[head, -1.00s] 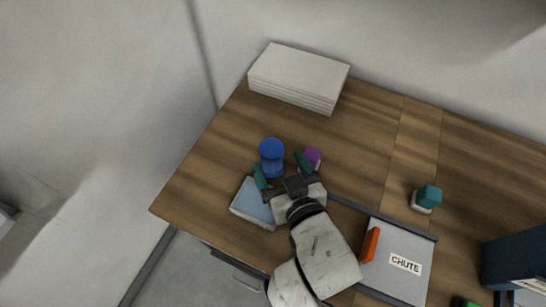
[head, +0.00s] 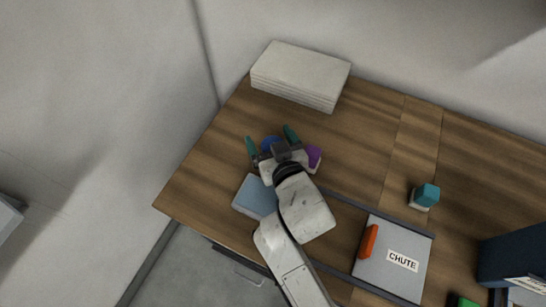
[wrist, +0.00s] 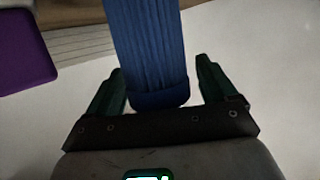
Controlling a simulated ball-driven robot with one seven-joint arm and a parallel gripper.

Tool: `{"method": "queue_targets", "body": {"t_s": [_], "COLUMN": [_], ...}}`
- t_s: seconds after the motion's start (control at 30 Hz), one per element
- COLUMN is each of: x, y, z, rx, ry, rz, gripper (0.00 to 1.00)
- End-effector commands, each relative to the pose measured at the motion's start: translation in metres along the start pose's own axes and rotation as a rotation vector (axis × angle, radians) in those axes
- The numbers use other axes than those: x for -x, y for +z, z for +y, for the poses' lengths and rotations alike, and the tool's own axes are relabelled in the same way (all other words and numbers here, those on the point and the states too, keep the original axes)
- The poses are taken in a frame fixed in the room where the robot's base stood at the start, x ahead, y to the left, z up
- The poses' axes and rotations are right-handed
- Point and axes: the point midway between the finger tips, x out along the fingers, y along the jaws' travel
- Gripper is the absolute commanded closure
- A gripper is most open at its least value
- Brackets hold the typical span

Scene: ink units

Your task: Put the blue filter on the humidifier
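The blue filter (head: 269,143) is an upright, ribbed blue cylinder on the wooden table, partly hidden by my gripper (head: 269,137) in the head view. In the wrist view the blue filter (wrist: 152,50) stands between the two green fingers of my gripper (wrist: 160,70). The fingers are open, one on each side of it, with a gap visible at the right finger. I cannot tell for sure which thing is the humidifier; a flat pale-blue-topped white box (head: 254,199) lies just in front of the filter.
A purple block (head: 314,155) stands close to the right of my gripper. A white stack (head: 300,78) lies at the back. A teal block on a white base (head: 426,195), a grey CHUTE panel (head: 391,270) with an orange piece (head: 369,241), and a dark box (head: 510,264) are right.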

Motion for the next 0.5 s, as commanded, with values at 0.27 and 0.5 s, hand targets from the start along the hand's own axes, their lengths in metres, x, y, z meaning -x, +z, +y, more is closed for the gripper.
{"method": "queue_targets", "body": {"t_s": [0.27, 0.5], "x": [0.0003, 0.0004], "y": [0.0001, 0.0001], "z": [0.0000, 0.0000], "rx": [0.000, 0.000], "ry": [0.000, 0.000], "rz": [0.000, 0.000], "gripper": [0.42, 0.65]}}
